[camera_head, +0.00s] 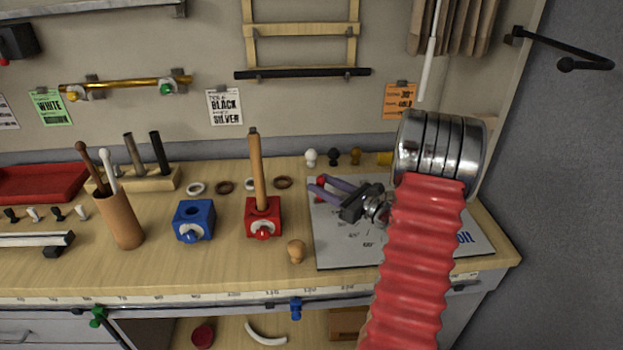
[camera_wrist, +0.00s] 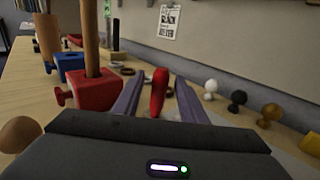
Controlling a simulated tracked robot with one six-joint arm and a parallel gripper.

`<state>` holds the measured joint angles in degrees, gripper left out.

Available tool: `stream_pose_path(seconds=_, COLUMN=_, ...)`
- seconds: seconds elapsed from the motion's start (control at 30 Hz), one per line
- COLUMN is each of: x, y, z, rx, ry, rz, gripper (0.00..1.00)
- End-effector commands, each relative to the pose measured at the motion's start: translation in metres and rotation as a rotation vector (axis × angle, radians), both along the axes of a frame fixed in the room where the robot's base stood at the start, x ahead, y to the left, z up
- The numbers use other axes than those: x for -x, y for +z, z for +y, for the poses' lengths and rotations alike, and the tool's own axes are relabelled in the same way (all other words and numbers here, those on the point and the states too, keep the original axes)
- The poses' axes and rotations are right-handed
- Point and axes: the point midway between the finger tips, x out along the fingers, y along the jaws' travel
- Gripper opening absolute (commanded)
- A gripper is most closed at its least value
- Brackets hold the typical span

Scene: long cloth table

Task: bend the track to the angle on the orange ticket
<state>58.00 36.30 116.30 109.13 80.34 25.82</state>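The orange ticket (camera_head: 400,98) hangs on the back wall and seems to read 30° and GOLD, in small print. Below it, a grey board with angle marks (camera_head: 335,250) lies at the table's right end, partly covered by my arm. My gripper (camera_head: 315,187) is over the board's back left part, its purple fingers apart. A red handle-like piece (camera_head: 321,181) stands between them; in the wrist view the red piece (camera_wrist: 158,95) has gaps on both sides. What it joins to is hidden. I cannot pick out a track on the board; my arm covers much of it.
A red block (camera_head: 263,218) with a wooden rod, a blue block (camera_head: 194,221) and a wooden knob (camera_head: 296,251) stand left of the board. Several small knobs (camera_head: 333,157) line the back. Pale rails (camera_head: 30,241) lie far left. Bare table shows in front.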

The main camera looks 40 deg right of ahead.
Motion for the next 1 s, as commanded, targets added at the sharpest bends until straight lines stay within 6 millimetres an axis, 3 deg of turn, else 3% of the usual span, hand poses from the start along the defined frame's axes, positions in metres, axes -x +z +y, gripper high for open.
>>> stream_pose_path(seconds=0.2, x=-0.033, y=0.000, z=0.007, rx=0.002, ry=0.003, rz=0.000, gripper=0.38)
stream_pose_path(seconds=0.4, x=-0.049, y=0.000, z=0.009, rx=0.001, ry=0.001, rz=0.000, gripper=0.38)
stream_pose_path(seconds=0.73, x=-0.051, y=0.000, z=0.009, rx=0.001, ry=-0.001, rz=0.000, gripper=0.38)
stream_pose_path(seconds=1.0, x=-0.051, y=0.000, z=0.009, rx=0.001, ry=-0.001, rz=0.000, gripper=0.19)
